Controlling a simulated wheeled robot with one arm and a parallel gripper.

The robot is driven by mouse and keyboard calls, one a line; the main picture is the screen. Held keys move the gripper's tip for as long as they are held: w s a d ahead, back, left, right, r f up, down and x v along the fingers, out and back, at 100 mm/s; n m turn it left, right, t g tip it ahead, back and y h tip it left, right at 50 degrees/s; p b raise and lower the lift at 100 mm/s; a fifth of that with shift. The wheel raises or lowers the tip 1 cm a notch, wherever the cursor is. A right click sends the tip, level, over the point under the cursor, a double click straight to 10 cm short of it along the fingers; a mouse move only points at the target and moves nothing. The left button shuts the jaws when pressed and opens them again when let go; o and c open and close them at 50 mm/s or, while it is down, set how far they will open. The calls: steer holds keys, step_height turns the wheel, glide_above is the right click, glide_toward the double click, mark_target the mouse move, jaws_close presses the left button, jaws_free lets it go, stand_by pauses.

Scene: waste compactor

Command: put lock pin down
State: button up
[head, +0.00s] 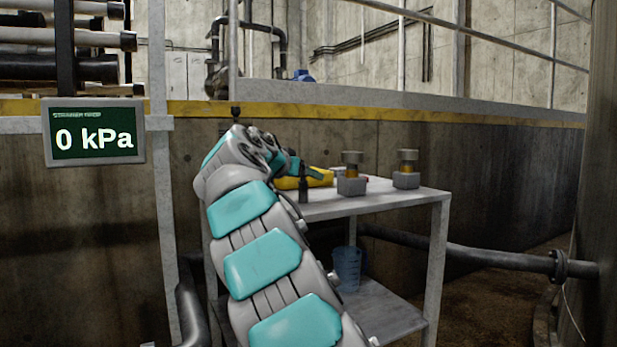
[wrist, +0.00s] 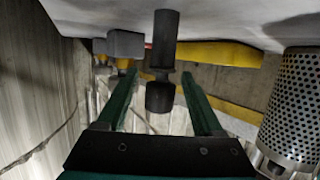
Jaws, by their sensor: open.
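The lock pin, a dark upright piece (head: 303,187), stands near the front left edge of the grey table (head: 385,201). The wrist view is upside down, and there the black pin (wrist: 162,50) meets the table surface, its knob end pointing down in the picture. My gripper (head: 293,166) is at the top of the pin in the head view. In the wrist view its two green fingers (wrist: 160,76) are open, one on each side of the pin, with visible gaps. The arm hides the table's left part in the head view.
A yellow object (head: 318,178) lies behind the pin. Two grey blocks with brass-coloured pieces, one nearer (head: 351,185) and one farther right (head: 406,180), stand on the table. A perforated metal cylinder (wrist: 294,108) is close by in the wrist view. A blue cup (head: 346,270) sits on the lower shelf.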

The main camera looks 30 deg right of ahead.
steer(key=v, duration=0.3)
steer(key=f+v, duration=0.1)
steer(key=v, duration=0.1)
steer(key=shift+s+a+r, duration=0.15)
steer(key=shift+s+a, duration=0.05)
steer(key=shift+a, duration=0.2)
